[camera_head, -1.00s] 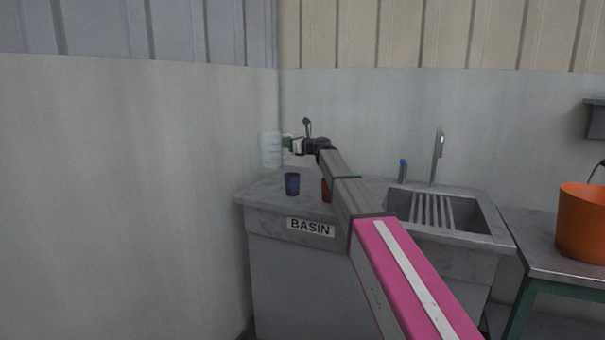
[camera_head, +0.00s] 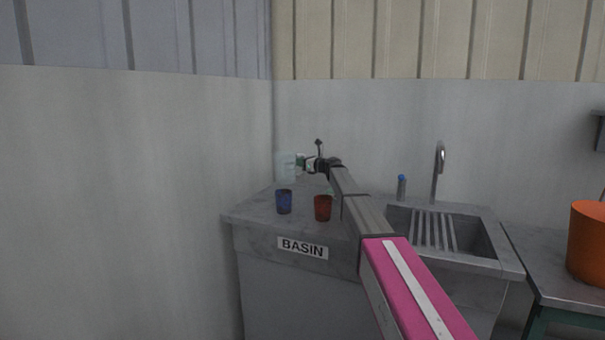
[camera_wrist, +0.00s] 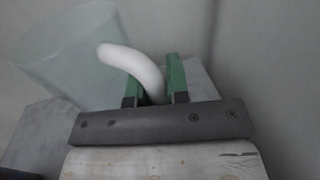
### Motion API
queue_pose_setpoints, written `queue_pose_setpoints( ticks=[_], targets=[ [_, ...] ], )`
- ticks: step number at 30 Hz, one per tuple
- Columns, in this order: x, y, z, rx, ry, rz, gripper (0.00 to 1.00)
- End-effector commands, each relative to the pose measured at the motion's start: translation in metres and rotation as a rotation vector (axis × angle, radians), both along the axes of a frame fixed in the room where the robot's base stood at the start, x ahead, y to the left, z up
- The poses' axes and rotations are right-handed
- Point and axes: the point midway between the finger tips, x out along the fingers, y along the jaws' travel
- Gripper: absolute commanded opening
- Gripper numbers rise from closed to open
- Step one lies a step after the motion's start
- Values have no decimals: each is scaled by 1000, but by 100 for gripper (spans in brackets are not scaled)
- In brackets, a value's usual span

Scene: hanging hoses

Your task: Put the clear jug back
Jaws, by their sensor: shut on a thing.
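The clear jug (camera_head: 286,167) shows in the head view as a pale see-through shape above the back left part of the basin counter. In the wrist view the clear jug (camera_wrist: 75,55) is at the upper left and looks tilted in that picture. Its white handle (camera_wrist: 135,66) curves down between the green fingers. My gripper (camera_wrist: 158,80) is shut on this handle; in the head view my gripper (camera_head: 302,162) is at the jug's right side. I cannot tell whether the jug's base touches the counter.
A blue cup (camera_head: 284,202) and a red cup (camera_head: 322,208) stand on the grey basin counter (camera_head: 258,208). A sink (camera_head: 470,236) with a tap (camera_head: 438,170) and a blue-topped bottle (camera_head: 401,187) are to the right. An orange bucket (camera_head: 588,243) stands on the right-hand table. A wall bounds the left.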

Motion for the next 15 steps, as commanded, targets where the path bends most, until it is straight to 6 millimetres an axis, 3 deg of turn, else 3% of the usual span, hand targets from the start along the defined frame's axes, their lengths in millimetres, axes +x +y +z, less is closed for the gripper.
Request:
queue_pose_setpoints(
  ticks=[8,15],
  targets=[
    [11,-8,-12,1,-1,0,0],
    [11,-8,-43,1,1,0,0]
  ],
)
